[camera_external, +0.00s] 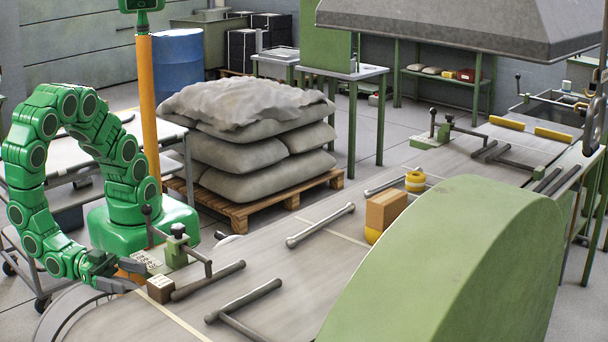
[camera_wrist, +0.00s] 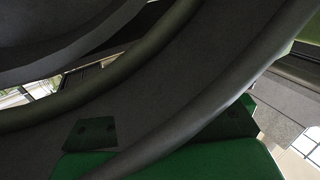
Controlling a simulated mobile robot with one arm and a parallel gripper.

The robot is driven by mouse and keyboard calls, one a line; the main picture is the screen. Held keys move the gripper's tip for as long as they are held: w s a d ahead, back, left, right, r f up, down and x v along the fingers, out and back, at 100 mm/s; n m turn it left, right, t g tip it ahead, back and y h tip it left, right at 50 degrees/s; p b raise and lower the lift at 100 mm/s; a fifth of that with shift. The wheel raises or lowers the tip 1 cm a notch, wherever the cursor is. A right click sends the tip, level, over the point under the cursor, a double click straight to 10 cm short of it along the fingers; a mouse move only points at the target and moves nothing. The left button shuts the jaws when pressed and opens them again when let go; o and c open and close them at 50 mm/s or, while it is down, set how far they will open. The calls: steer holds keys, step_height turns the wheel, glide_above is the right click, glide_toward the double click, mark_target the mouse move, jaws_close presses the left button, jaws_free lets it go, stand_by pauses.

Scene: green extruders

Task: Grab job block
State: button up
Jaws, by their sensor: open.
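A small brown block (camera_external: 160,289) sits on the grey bench top at the lower left in the external view. It lies beside a small green fixture (camera_external: 178,250) with a dark knob and lever. My gripper (camera_external: 128,277) is just left of the block, low over the bench, with its fingers apart. No object shows between the fingers, and the gap between them and the block is small. A larger tan box (camera_external: 386,209) stands farther right on the bench. The wrist view shows dark curved surfaces and a green part close up; I cannot make out the block there.
Grey bars (camera_external: 208,281) and an angled bar (camera_external: 243,303) lie right of the block. A yellow roll (camera_external: 415,181) stands behind the tan box. A large green housing (camera_external: 450,270) fills the lower right. Stacked sacks (camera_external: 250,130) stand on a pallet behind the bench.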

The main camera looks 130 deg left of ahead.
mark_target(154, 280)
steer(key=shift+a+r+x, duration=0.1)
steer(key=shift+r+x, duration=0.05)
steer(key=shift+x, duration=1.3)
steer(key=shift+a+r+x, duration=0.15)
steer(key=shift+x, duration=2.25)
steer(key=shift+f, duration=0.1)
steer(key=c, duration=1.6)
